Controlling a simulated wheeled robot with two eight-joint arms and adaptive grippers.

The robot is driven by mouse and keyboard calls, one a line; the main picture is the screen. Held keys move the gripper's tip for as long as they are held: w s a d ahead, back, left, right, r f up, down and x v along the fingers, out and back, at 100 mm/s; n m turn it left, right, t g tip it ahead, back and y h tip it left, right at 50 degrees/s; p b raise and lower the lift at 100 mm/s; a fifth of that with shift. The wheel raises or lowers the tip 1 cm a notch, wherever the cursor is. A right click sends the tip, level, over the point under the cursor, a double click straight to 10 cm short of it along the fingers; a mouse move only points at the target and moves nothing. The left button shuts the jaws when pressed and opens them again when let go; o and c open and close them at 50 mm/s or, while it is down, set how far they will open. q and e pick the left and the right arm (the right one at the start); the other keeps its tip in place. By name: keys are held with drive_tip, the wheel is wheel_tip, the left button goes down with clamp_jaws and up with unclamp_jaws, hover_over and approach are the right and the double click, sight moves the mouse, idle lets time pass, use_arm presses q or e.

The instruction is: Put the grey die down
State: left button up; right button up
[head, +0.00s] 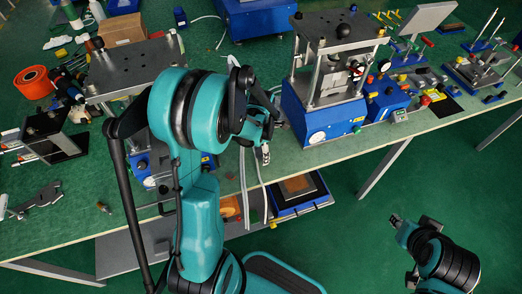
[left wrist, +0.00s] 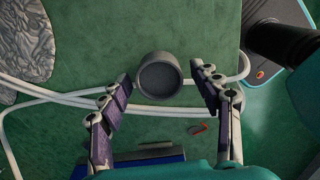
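The grey die (left wrist: 159,76) is a short dark-grey cylinder, seen from above in the left wrist view on the green bench top. My left gripper (left wrist: 163,80) is open, with one finger on each side of the die and a visible gap on both sides. In the head view my left gripper (head: 265,135) hangs over the front part of the bench, left of the blue press; I cannot make out the die there. My right gripper (head: 399,222) is low at the right, over the floor in front of the bench and away from the die; its fingers are too small to judge.
White cables (left wrist: 60,93) run across the bench beside the die. A press with a blue base (head: 322,112) stands right of my left gripper, and another plate-topped press (head: 125,68) stands left behind my arm. An orange spool (head: 34,82) and tools lie at the left.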

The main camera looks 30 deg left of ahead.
sight(261, 152)
use_arm(q)
drive_tip(key=shift+r+p, duration=0.3)
drive_tip(key=shift+r, duration=0.05)
wheel_tip(261, 152, up, 11)
drive_tip(key=p, duration=0.4)
drive_tip(key=s+d+r+m+t, duration=0.3)
drive_tip(key=s+d+r+m, duration=0.2)
drive_tip(key=m, duration=0.9)
drive_tip(key=s+d+r+m+t, duration=0.4)
drive_tip(key=s+d+r+m, duration=0.1)
drive_tip(key=m, duration=0.9)
drive_tip(key=shift+s+d, duration=0.35)
drive_tip(key=shift+d, duration=0.1)
